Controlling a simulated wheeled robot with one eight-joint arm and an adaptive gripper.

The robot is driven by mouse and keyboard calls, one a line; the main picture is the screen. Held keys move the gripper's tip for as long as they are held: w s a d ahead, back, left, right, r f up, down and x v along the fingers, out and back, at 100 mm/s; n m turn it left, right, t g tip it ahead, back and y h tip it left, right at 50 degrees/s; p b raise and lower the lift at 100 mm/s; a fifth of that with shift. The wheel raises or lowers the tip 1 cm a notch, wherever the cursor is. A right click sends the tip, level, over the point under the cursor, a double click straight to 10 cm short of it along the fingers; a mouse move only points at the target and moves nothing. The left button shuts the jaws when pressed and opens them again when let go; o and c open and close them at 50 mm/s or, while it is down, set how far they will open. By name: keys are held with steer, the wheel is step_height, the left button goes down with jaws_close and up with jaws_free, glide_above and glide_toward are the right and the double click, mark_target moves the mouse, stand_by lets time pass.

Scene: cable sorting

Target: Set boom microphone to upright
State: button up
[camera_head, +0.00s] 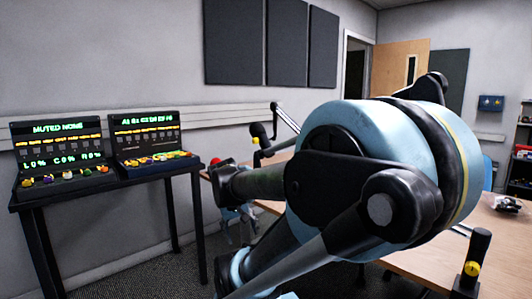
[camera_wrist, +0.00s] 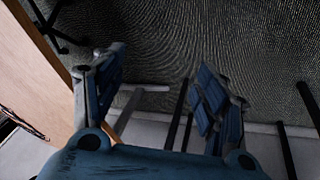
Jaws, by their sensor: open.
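What looks like a boom microphone stands on the far end of the wooden table in the head view, partly hidden behind my arm. Its dark jointed post and slanting grey boom (camera_head: 286,118) show, with a yellow knob low on it. The boom is tilted, not upright. A second black post with a yellow knob (camera_head: 474,262) stands at the table's near right; I cannot tell whether it belongs to a microphone. My gripper (camera_wrist: 165,72) shows in the wrist view, open and empty, over the carpet beside a table edge. No microphone shows between its fingers.
A black stand at left carries two control panels (camera_head: 62,155) (camera_head: 150,140) with lit screens and coloured knobs. The wooden table (camera_head: 490,228) spans the right, with small items on it. In the wrist view a table edge (camera_wrist: 40,55) is at left, and dark legs cross the floor.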

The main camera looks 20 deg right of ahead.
steer(key=w+d+r+m+t+h, duration=0.15)
steer(key=w+d+r+h, duration=0.3)
steer(key=w, duration=0.75)
steer(key=w+d+r+t+h, duration=0.35)
steer(key=w+d+r, duration=0.2)
steer(key=w, duration=0.55)
steer(key=w+d+r+m+t+h, duration=0.1)
steer(key=w+d+r+h, duration=0.4)
steer(key=w, duration=0.7)
steer(key=shift+n+y, duration=0.25)
steer(key=shift+y, duration=0.05)
steer(key=x, duration=1)
steer(key=r+x, duration=0.1)
steer(key=x, duration=0.5)
steer(key=shift+w, duration=0.15)
steer(key=c, duration=1.5)
